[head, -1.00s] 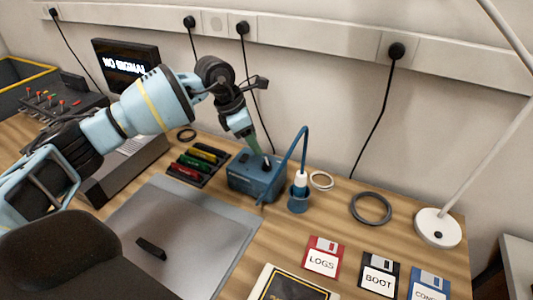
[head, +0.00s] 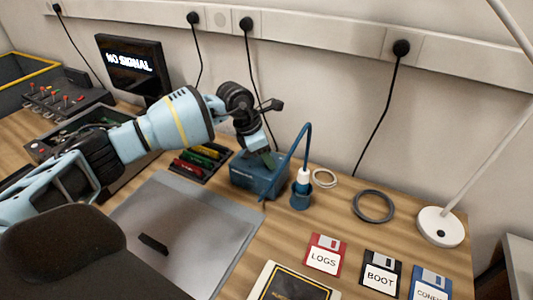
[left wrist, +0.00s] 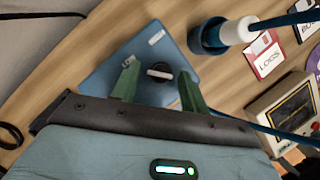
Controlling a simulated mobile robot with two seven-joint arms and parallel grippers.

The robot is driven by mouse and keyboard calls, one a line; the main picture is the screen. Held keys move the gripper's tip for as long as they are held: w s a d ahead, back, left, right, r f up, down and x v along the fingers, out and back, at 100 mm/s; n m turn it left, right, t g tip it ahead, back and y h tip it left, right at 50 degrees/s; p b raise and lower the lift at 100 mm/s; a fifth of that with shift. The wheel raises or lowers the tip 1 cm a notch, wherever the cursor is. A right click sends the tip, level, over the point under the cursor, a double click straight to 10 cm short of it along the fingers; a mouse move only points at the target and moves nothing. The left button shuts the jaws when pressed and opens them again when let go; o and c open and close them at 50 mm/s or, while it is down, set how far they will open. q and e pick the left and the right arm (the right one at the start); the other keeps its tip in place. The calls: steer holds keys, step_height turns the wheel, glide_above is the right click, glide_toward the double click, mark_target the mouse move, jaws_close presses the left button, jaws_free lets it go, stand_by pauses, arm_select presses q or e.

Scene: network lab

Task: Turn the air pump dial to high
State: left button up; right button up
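The air pump is a blue box (head: 258,182) on the wooden desk in the head view. Its top also shows in the left wrist view (left wrist: 146,50), with a small white label near one edge. The dark round dial (left wrist: 160,72) has a pale bar across it. My left gripper (head: 269,160) is over the pump's top, pointing down. In the left wrist view its two green fingers (left wrist: 158,76) are apart, one on each side of the dial, with gaps visible. The dial is hidden in the head view. My right gripper is not in view.
A blue cup with a white-collared tube (head: 301,192) stands close right of the pump. A rack of coloured pieces (head: 200,160) is to its left. A grey cable ring (head: 373,206), floppy disks (head: 326,255) and a lamp base (head: 440,227) lie further right. A grey mat (head: 190,235) is in front.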

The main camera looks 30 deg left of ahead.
arm_select(q)
steer(key=c, duration=0.8)
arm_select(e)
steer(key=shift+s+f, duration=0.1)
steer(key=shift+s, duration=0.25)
